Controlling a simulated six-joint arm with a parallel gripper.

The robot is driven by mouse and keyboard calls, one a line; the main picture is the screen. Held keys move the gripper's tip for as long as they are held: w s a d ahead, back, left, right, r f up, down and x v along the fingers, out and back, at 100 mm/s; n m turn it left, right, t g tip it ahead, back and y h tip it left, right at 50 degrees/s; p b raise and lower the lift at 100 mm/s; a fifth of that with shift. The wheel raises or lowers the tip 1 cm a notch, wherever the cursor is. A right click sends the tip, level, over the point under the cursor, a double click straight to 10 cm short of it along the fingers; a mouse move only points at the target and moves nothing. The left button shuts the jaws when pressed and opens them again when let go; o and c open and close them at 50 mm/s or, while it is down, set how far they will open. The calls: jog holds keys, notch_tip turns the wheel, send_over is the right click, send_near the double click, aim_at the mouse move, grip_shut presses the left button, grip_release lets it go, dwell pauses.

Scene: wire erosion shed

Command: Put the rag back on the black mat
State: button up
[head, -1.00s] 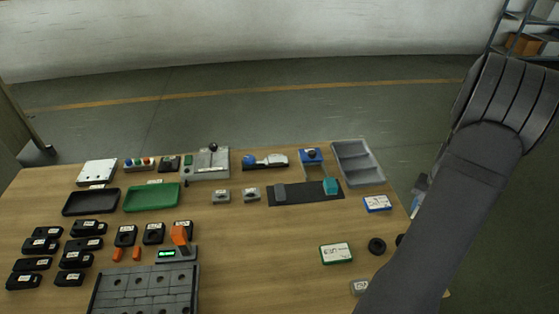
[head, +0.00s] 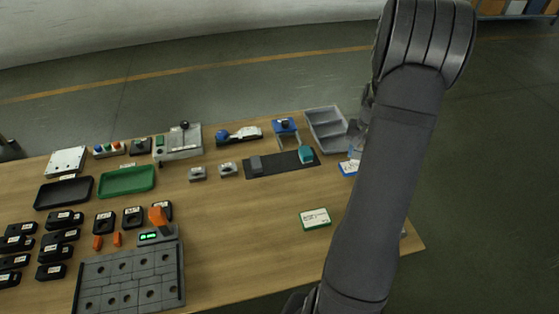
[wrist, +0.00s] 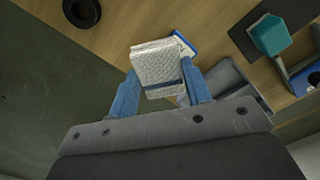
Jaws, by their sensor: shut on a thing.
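My gripper (wrist: 160,82) is shut on the rag (wrist: 157,62), a white, textured, folded cloth with a dark stripe, held between two blue fingers. In the head view my arm hides most of the gripper, which is at the table's right side near the grey tray; I cannot make out the rag there. The black mat (head: 281,166) lies left of my gripper, with a grey block (head: 256,164) on its left end and a teal item (head: 306,154) on its right end. The mat also shows at the upper right of the wrist view (wrist: 241,37).
The grey compartment tray (head: 325,118) stands behind and right of the mat, close to my gripper. A blue-and-silver stand (head: 285,126) is just behind the mat. A blue-edged box (head: 347,168) and a green-edged box (head: 315,219) lie in front. A black ring (wrist: 81,11) shows in the wrist view.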

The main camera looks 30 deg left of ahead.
jog(key=s+a+r+n, duration=0.1)
jog(key=s+a, duration=0.2)
jog(key=a, duration=0.4)
jog(key=s+a+r+n, duration=0.1)
jog(key=s+a, duration=0.2)
jog(key=a, duration=0.3)
send_over(281, 163)
notch_tip(281, 163, down, 6)
jog(key=shift+d+f, duration=0.1)
jog(key=shift+f, duration=2.15)
jog(key=shift+f, duration=0.2)
jog(key=o, duration=1)
jog(key=shift+r, duration=0.1)
